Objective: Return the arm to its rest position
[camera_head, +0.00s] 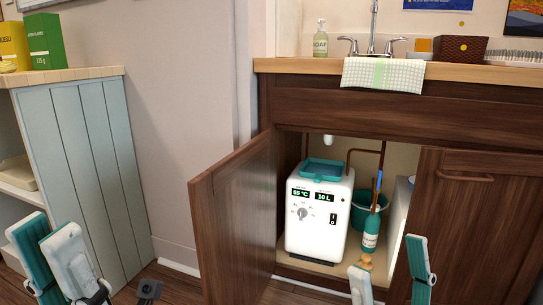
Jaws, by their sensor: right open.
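My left gripper (50,222) is at the lower left, in front of the light-blue panelled shelf unit. Its two white and teal fingers overlap in this view, so the gap between them is unclear. Nothing shows held in it. My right gripper (388,252) is at the bottom, in front of the open sink cabinet. Its fingers stand apart with nothing held between them. A small tan item (366,261) shows just above its left fingertip, partly hidden.
The cabinet's left door (235,220) stands open toward me. Inside are a white machine (320,222) with a teal top, a teal bottle (371,232) and a teal bucket (359,210). The right door (480,215) is beside my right gripper. A towel (383,75) hangs over the counter edge.

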